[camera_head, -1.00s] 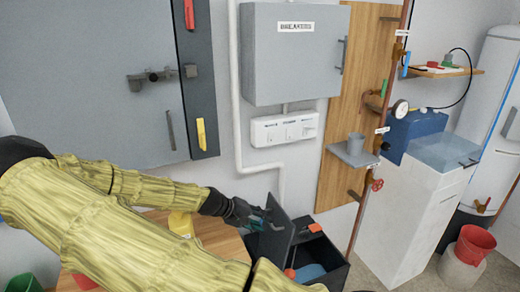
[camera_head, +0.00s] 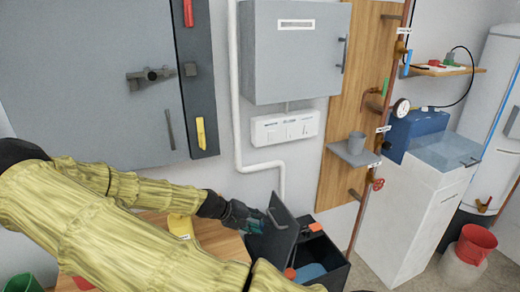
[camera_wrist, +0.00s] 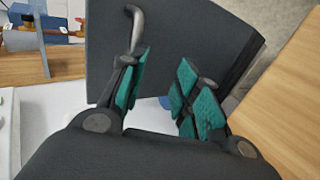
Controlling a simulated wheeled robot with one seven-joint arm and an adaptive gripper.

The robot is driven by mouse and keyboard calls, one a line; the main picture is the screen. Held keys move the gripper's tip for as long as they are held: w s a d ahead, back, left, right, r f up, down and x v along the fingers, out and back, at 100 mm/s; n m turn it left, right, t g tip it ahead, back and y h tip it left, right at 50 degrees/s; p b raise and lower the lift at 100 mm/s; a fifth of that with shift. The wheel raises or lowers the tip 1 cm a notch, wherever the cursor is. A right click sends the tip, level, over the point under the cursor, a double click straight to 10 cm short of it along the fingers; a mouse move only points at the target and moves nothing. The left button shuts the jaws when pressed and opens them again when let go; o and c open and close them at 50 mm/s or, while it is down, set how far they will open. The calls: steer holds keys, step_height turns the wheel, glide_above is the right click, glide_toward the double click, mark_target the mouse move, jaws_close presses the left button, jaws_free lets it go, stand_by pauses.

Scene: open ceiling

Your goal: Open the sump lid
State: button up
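A dark grey lid (camera_head: 283,241), which I take to be the sump lid, stands raised and steeply tilted at the left side of a dark box (camera_head: 334,272). The box is open at the top. The lid fills the upper middle of the wrist view (camera_wrist: 190,45), with its bent grey handle (camera_wrist: 137,30) on the near face. My gripper (camera_head: 258,219) is at the left of the lid, by the handle. In the wrist view its teal-padded fingers (camera_wrist: 160,88) are spread with nothing between them. The handle is beyond the left finger; I cannot tell whether they touch.
Orange pieces and a blue thing (camera_head: 310,271) show in the box. A wooden surface (camera_head: 222,240) with a yellow object (camera_head: 181,226) lies left of it. A white pipe (camera_head: 236,120) runs down the wall behind. A white cabinet (camera_head: 420,215) stands at the right.

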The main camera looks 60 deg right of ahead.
steer(key=v, duration=1.1)
steer(key=shift+a, duration=0.2)
